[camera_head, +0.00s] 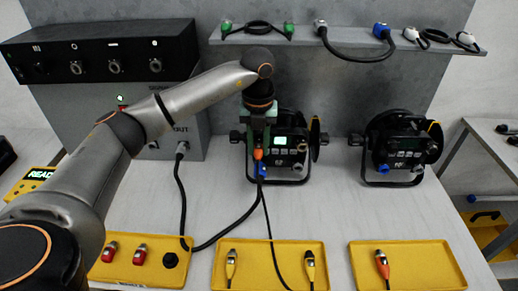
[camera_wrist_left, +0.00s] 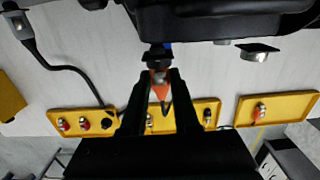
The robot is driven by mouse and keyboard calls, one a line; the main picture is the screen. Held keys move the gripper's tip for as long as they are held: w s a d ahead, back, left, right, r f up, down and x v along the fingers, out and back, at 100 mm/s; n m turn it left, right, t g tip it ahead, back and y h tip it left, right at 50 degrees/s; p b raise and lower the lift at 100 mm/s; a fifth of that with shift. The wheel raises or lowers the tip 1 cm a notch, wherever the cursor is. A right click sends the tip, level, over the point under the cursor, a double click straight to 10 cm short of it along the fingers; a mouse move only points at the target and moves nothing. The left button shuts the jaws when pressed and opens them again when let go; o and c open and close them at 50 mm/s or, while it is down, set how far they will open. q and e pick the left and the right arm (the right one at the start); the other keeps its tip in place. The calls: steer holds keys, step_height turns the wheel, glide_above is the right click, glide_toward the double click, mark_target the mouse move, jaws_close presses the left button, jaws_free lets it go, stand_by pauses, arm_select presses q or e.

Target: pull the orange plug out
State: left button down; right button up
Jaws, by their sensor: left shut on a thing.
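The orange plug (camera_head: 258,154) is at the lower front of the left par can (camera_head: 281,148), beside a blue plug (camera_head: 262,170) with a cable. My left gripper (camera_head: 258,140) reaches down in front of that par can and is shut on the orange plug. In the left wrist view the orange plug (camera_wrist_left: 159,84) sits between the two dark fingers (camera_wrist_left: 158,90), close under the dark par can body (camera_wrist_left: 225,20). I cannot tell how far it sits in its socket. My right gripper is not in view.
A second par can (camera_head: 400,147) stands at the right. Yellow trays (camera_head: 270,245) with connectors lie along the front edge. A black cable (camera_head: 190,215) crosses the table from the grey box. A shelf (camera_head: 350,44) with cables hangs behind. The table between the par cans is clear.

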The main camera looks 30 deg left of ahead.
arm_select(q)
steer(key=shift+s, duration=0.1)
stand_by(0.6)
steer(key=shift+s+d, duration=0.5)
steer(key=shift+s, duration=0.3)
steer(key=shift+s+d, duration=0.5)
steer(key=shift+s, duration=0.3)
steer(key=shift+s+d, duration=0.25)
steer(key=shift+s, duration=0.05)
